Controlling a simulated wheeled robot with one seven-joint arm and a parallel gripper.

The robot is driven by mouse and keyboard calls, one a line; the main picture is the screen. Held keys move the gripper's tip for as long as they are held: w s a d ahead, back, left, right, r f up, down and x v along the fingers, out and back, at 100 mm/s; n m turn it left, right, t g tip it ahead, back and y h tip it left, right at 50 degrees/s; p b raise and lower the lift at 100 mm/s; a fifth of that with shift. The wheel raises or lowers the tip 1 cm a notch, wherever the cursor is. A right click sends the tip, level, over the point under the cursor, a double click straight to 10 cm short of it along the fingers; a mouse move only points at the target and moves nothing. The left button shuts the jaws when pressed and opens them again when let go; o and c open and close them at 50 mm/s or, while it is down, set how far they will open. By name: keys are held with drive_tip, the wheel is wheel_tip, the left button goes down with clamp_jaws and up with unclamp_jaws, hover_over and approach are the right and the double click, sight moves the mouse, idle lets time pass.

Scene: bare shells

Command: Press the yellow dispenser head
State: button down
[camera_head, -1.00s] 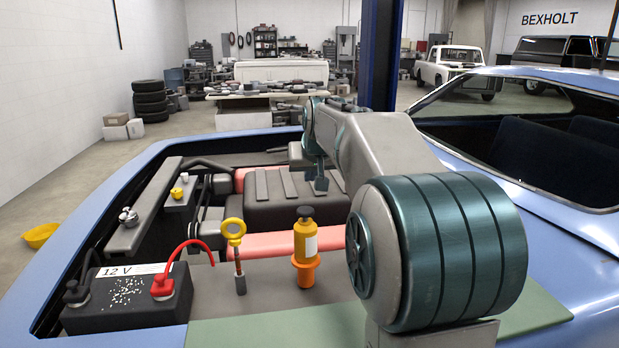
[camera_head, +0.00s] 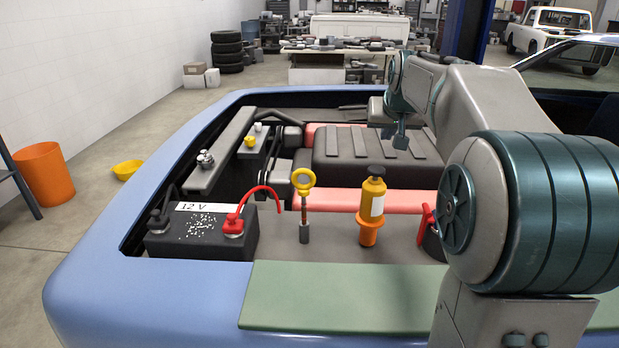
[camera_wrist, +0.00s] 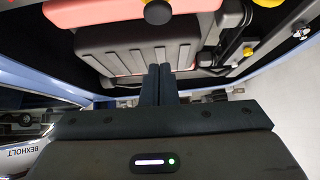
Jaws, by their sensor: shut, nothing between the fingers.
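The yellow dispenser (camera_head: 372,206) stands upright in an orange holder (camera_head: 368,235) in the car's engine bay.
Left of the dispenser stand a yellow ring-handled dipstick (camera_head: 304,182) and a 12 V battery (camera_head: 200,235) with a red cable. A red-handled part (camera_head: 427,222) is close on its right. A green mat (camera_head: 345,298) covers the front edge. The blue car body (camera_head: 170,300) surrounds the bay.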

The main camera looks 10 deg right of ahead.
drive_tip(key=shift+r, duration=0.1)
drive_tip(key=r+g+p, duration=0.1)
drive_tip(key=p, duration=0.1)
drive_tip(key=r+g+p, duration=0.1)
drive_tip(key=g+p, duration=0.1)
drive_tip(key=p, duration=0.1)
drive_tip(key=w+a+r+g+p, duration=0.1)
drive_tip(key=p, duration=0.2)
drive_tip(key=shift+a+r+g+y, duration=0.1)
drive_tip(key=shift+r+g+y, duration=0.2)
drive_tip(key=shift+y, duration=0.1)
drive_tip(key=shift+f, duration=0.15)
drive_tip(key=p, duration=0.1)
approach(373, 170)
drive_tip(key=x, duration=0.5)
drive_tip(key=shift+w+f, duration=0.1)
drive_tip(key=shift+f, duration=0.65)
drive_tip(key=shift+f, duration=0.15)
